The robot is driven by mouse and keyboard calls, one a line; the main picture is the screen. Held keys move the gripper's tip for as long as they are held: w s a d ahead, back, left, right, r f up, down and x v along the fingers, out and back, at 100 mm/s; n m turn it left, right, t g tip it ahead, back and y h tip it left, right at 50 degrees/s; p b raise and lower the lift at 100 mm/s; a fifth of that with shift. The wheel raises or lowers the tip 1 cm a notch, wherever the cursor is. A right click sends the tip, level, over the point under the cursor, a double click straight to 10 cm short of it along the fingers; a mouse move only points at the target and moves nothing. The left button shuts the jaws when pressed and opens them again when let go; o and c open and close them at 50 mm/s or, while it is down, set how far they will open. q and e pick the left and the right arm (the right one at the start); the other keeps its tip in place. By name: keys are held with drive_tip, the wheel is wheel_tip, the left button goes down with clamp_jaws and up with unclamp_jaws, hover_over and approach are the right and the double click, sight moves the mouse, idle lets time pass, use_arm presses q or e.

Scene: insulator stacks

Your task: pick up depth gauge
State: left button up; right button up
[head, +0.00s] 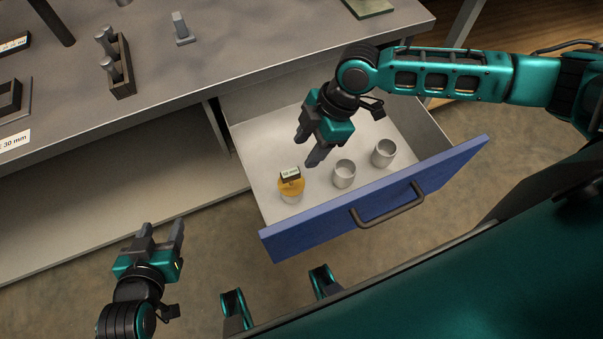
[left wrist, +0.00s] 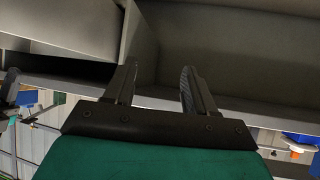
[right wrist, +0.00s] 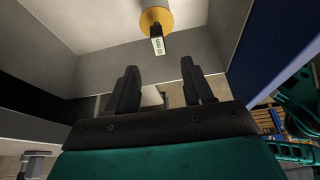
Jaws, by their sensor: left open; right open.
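In the open drawer, a yellow round piece (head: 291,187) with a small dark tag and pale label sits on a light cup at the left. It also shows in the right wrist view (right wrist: 155,14), beyond the fingers. It may be the depth gauge; I cannot tell for certain. A grey T-shaped piece (head: 182,29) stands on the worktop. My right gripper (head: 308,148) is open and empty over the drawer, up and to the right of the yellow piece, apart from it. My left gripper (head: 161,226) is open and empty, left of the drawer.
Two grey cups (head: 344,174) (head: 384,153) stand in the drawer, right of the yellow piece. The blue drawer front (head: 300,235) has a dark handle (head: 388,207). The worktop (head: 220,50) holds a dark rack (head: 121,68) with grey pegs.

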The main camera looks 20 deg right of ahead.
sight(292, 172)
drive_tip(key=b+x, duration=0.2)
drive_tip(key=x, duration=1)
drive_tip(key=shift+w+f+b, duration=0.15)
drive_tip(key=shift+f+b, duration=0.2)
drive_tip(key=shift+f, duration=0.05)
drive_tip(key=shift+c, duration=0.3)
clamp_jaws()
